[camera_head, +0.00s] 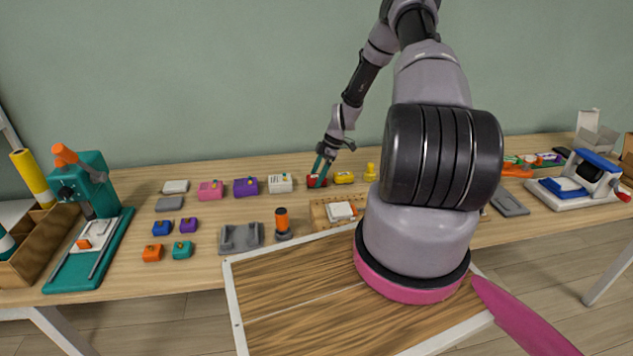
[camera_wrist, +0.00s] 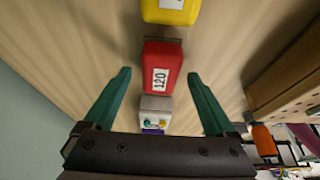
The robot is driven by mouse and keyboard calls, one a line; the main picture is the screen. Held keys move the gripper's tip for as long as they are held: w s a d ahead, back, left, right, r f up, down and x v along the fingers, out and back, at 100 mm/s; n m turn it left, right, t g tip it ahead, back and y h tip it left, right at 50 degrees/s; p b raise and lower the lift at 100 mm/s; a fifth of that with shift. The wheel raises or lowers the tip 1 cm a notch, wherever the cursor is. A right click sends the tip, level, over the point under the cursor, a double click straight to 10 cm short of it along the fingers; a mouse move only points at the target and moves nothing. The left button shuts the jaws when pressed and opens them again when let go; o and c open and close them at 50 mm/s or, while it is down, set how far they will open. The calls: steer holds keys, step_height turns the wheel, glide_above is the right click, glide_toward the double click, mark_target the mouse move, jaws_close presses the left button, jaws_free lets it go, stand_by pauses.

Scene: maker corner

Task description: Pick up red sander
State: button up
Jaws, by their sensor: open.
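The red sander (camera_head: 317,181) sits near the back of the workbench, in a row of coloured blocks. In the wrist view the red sander (camera_wrist: 162,68) shows a white label reading 120. My gripper (camera_head: 322,168) is at the red sander in the head view, its teal fingers covering part of it. In the wrist view my gripper (camera_wrist: 160,88) is open, with one finger to each side of the sander's line and clear space between. Nothing is held. I cannot tell how high the fingertips are above the bench.
A yellow block (camera_head: 344,177) stands right of the sander and a white one (camera_head: 280,183) left of it, both close. A wooden tray (camera_head: 318,214) lies in front. A teal press (camera_head: 92,190) stands at the far left and a blue-white machine (camera_head: 580,182) at the right.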

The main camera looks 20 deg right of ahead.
mark_target(317, 176)
steer(key=shift+a+f, duration=0.15)
steer(key=shift+f, duration=0.4)
jaws_close()
steer(key=shift+r, duration=5.05)
